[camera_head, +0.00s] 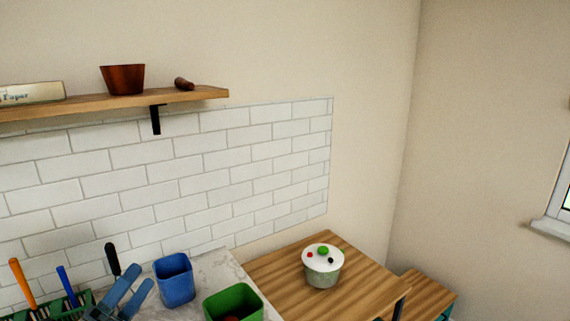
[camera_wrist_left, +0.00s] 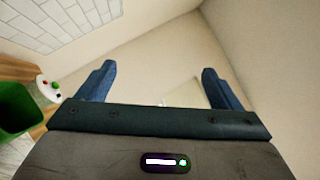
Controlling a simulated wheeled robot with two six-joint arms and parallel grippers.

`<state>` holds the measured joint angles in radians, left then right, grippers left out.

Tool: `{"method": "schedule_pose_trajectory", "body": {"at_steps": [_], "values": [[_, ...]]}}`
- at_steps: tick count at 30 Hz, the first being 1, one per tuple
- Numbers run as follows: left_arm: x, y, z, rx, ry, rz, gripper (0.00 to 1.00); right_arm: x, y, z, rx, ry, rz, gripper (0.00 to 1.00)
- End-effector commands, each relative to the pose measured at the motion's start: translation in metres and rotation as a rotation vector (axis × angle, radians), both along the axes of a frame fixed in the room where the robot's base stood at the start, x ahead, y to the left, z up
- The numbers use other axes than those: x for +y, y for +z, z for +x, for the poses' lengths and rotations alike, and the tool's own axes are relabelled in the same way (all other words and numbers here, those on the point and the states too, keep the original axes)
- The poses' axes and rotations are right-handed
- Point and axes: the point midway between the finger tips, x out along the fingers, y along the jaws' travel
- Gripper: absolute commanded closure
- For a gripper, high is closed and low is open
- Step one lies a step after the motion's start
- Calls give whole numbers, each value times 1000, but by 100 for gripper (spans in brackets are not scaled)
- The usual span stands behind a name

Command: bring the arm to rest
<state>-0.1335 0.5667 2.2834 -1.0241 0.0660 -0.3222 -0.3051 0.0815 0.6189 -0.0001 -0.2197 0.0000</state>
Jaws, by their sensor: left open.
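My left gripper (camera_head: 136,279) shows low at the left in the head view, with its blue fingers up. It is in front of the tiled wall, close to a green rack and a blue cup. In the left wrist view the two fingers of my left gripper (camera_wrist_left: 160,84) stand wide apart with nothing between them, so it is open and empty. The rest of the left arm is cut off by the lower edge of the head view. My right gripper is in neither view.
A green rack (camera_head: 66,306) with handled tools, a blue cup (camera_head: 174,280) and a green bin (camera_head: 234,303) stand near the gripper. A white-topped pot (camera_head: 322,266) is on a wooden surface (camera_head: 285,264). A wall shelf (camera_head: 190,96) holds a brown pot (camera_head: 122,80).

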Motion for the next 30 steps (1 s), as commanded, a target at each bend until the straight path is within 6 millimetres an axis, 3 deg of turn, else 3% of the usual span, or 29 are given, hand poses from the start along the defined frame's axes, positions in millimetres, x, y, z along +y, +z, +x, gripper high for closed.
{"method": "schedule_pose_trajectory", "body": {"at_steps": [5,9,11,15,18,24,30], "values": [[51,-49,-6,264,213,-526,13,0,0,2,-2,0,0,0],[78,-118,-28,515,402,-895,13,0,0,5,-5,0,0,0],[83,-152,-44,634,490,-1040,13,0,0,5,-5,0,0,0],[76,-223,-91,900,682,-1309,13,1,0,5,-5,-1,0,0],[64,-257,-123,1052,789,-1429,13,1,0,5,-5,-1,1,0],[36,-298,-181,1300,963,-1577,13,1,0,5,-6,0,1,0],[7,-319,-233,1519,1108,-1663,13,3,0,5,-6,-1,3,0]]}}
